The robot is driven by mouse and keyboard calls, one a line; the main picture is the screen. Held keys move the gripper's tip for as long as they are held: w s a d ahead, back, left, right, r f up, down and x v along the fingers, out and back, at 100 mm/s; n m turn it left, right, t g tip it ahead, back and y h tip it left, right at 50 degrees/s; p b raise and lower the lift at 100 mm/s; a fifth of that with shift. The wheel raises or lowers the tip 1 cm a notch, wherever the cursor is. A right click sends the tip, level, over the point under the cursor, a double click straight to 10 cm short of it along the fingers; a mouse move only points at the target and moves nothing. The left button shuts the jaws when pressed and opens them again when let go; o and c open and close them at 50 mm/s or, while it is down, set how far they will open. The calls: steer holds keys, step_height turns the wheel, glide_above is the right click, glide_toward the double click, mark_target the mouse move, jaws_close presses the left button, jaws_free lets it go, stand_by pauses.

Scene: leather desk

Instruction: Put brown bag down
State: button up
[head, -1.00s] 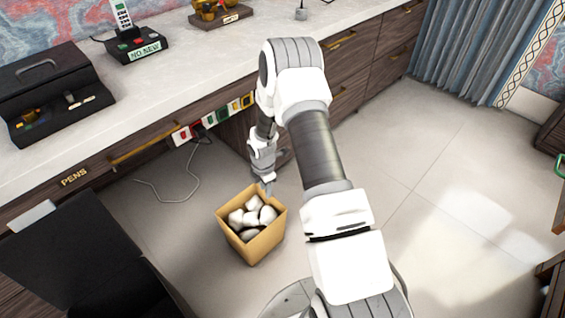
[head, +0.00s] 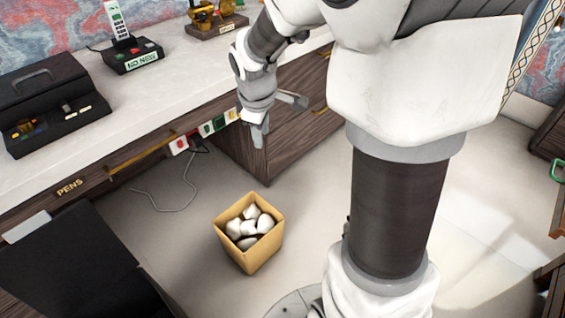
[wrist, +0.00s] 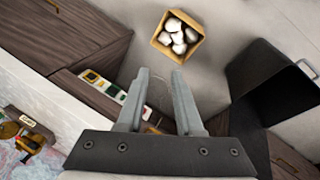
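The brown bag (head: 250,254) is an open-topped, box-like tan container with several white crumpled lumps inside. It stands upright on the floor in front of the desk. The wrist view also shows the bag (wrist: 158,43), beyond my fingertips and apart from them. My gripper (head: 276,122) is up by the desk's drawer front, above and clear of the bag. In the wrist view its two fingers (wrist: 159,76) are spread with nothing between them.
The desk (head: 165,95) carries a black case (head: 50,95), a cordless phone (head: 130,45) and a brass object (head: 212,15). A black chair (head: 75,265) stands at lower left. A cable (head: 178,207) lies on the floor behind the bag.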

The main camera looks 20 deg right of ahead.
steer(key=s+a+r+m, duration=0.1)
steer(key=s+r+m, duration=0.2)
steer(key=s, duration=0.4)
steer(key=s+a+r+m+t, duration=0.1)
steer(key=s+r+m, duration=0.2)
steer(key=s, duration=0.4)
steer(key=s+a+r+m+t+y, duration=0.1)
steer(key=s+r+m, duration=0.2)
steer(key=s+r, duration=0.2)
steer(key=shift+s+a+m, duration=0.3)
steer(key=shift+s, duration=0.6)
steer(key=shift+r, duration=0.2)
step_height(320, 180, up, 24)
steer(key=p, duration=2.4)
